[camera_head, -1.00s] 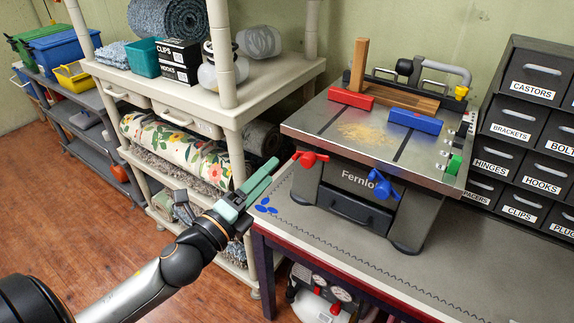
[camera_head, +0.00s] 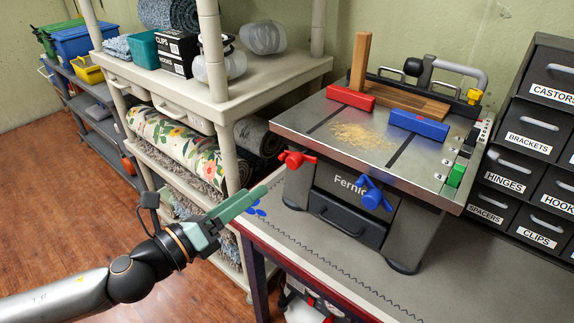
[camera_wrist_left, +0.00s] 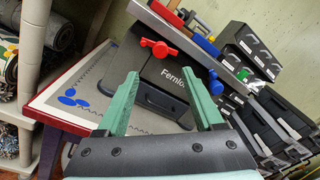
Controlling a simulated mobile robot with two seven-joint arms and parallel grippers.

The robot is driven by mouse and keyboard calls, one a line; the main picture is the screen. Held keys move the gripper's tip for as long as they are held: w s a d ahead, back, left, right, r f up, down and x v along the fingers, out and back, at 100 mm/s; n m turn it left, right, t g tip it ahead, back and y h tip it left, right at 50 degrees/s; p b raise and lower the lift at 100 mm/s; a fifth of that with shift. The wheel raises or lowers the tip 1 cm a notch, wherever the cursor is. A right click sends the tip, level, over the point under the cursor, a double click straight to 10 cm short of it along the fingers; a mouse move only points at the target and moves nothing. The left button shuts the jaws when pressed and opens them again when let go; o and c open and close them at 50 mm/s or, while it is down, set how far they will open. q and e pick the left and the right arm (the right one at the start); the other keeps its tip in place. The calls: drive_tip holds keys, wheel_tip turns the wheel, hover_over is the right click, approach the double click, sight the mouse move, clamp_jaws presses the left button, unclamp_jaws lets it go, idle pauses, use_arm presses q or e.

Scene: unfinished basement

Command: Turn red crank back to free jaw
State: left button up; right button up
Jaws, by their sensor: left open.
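The red crank (camera_head: 295,160) is on the front left of the grey bench machine marked "Fernlo…" (camera_head: 335,182); it also shows in the left wrist view (camera_wrist_left: 160,47). A blue crank (camera_head: 375,195) is to its right. On the metal top are a red jaw block (camera_head: 350,97) and a blue jaw block (camera_head: 420,124). An upright wooden piece (camera_head: 361,62) stands behind the red block; I cannot tell if it is clamped. My left gripper (camera_head: 258,194) is open and empty, left of and below the red crank, apart from it. My right gripper is not in view.
The machine stands on a grey-topped workbench (camera_head: 330,262) with blue bits (camera_head: 256,210) near its left edge. A cream shelf (camera_head: 262,82) with rolled rugs is close behind my left arm. Labelled drawers (camera_head: 530,145) stand at the right. Sawdust (camera_head: 360,136) lies on the machine top.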

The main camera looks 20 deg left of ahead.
sight(291, 165)
use_arm(q)
drive_tip(key=shift+p+x, duration=1.2)
drive_tip(key=shift+x, duration=4.7)
drive_tip(key=shift+d, duration=0.1)
drive_tip(key=shift+c, duration=0.3)
clamp_jaws()
